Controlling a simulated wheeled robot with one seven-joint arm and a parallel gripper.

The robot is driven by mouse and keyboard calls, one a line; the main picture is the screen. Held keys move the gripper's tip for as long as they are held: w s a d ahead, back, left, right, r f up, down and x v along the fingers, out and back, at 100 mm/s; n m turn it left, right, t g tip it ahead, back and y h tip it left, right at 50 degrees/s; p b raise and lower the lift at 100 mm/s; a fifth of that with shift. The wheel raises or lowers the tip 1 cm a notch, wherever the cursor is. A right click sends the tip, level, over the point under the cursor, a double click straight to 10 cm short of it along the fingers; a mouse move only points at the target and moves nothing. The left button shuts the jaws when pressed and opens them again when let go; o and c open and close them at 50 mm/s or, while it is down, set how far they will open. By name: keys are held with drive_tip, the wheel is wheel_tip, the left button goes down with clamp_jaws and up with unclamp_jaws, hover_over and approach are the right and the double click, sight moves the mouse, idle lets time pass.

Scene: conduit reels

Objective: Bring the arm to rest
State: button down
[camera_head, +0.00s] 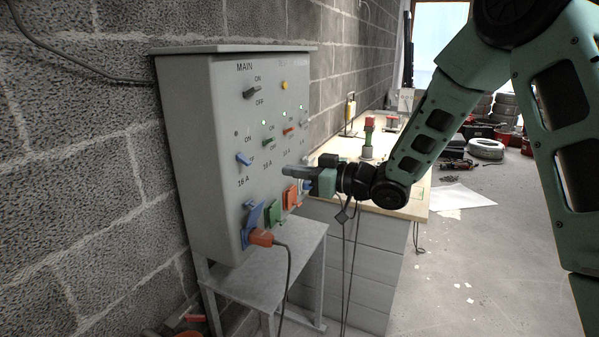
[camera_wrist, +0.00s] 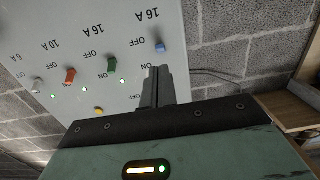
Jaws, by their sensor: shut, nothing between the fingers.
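My arm (camera_head: 440,125) reaches in from the right of the head view, bent, toward a grey electrical box (camera_head: 198,150) on the block wall. My gripper (camera_head: 286,171) is in front of the box's lower right part, level with the "16 A" labels. Its fingers are together with nothing between them; they also show shut in the wrist view (camera_wrist: 157,85). In the wrist view the box face (camera_wrist: 85,30) appears upside down behind the fingers, with a blue switch (camera_wrist: 160,46) just above the fingertips. I cannot tell whether the fingertips touch the box.
An orange plug (camera_head: 261,238) with a hanging cable sits in the blue socket. Green (camera_head: 274,212) and orange (camera_head: 291,197) socket covers are below my gripper. A workbench (camera_head: 415,208) stands behind the forearm. Open floor (camera_head: 480,265) lies at right.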

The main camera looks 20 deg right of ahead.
drive_tip(key=shift+a, duration=0.1)
idle(0.3)
drive_tip(key=s+a+f+m+g+h, duration=0.1)
drive_tip(key=s+a+f+g+h, duration=0.1)
drive_tip(key=s+a+h, duration=0.3)
drive_tip(key=s+a+f+m+g+h, duration=0.1)
drive_tip(key=s+a+f+g+h, duration=0.15)
drive_tip(key=s, duration=0.45)
drive_tip(key=s+d+f+g+h, duration=0.2)
drive_tip(key=s+g+h, duration=0.2)
drive_tip(key=s, duration=2)
drive_tip(key=g, duration=0.3)
drive_tip(key=shift+s, duration=0.25)
